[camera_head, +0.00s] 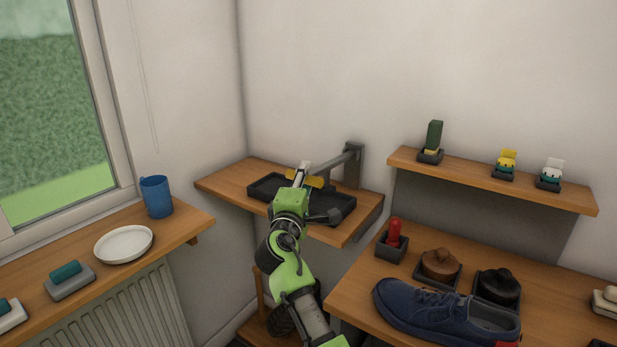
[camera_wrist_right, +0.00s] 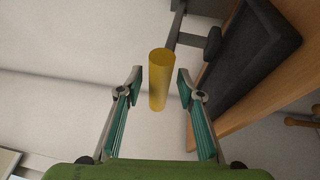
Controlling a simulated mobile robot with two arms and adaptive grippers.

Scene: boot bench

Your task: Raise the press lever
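The press stands on the corner shelf against the wall. It has a grey post (camera_head: 352,168) and a grey lever arm (camera_head: 331,163) reaching left to a yellow handle (camera_head: 316,181). My right gripper (camera_head: 302,170) is at the handle and partly covers it. In the right wrist view the yellow handle (camera_wrist_right: 160,80) shows between the two spread fingers of the right gripper (camera_wrist_right: 159,75), with a gap on both sides. The fingers are open and do not touch it. How deep the handle sits between them is unclear. My left gripper is not in view.
A black tray (camera_head: 264,188) lies on the corner shelf (camera_head: 228,181) under the lever. A bench on the right holds a blue shoe (camera_head: 440,310), a red item (camera_head: 394,233) and round lidded pots. A windowsill on the left holds a blue mug (camera_head: 157,197) and white plate (camera_head: 124,244).

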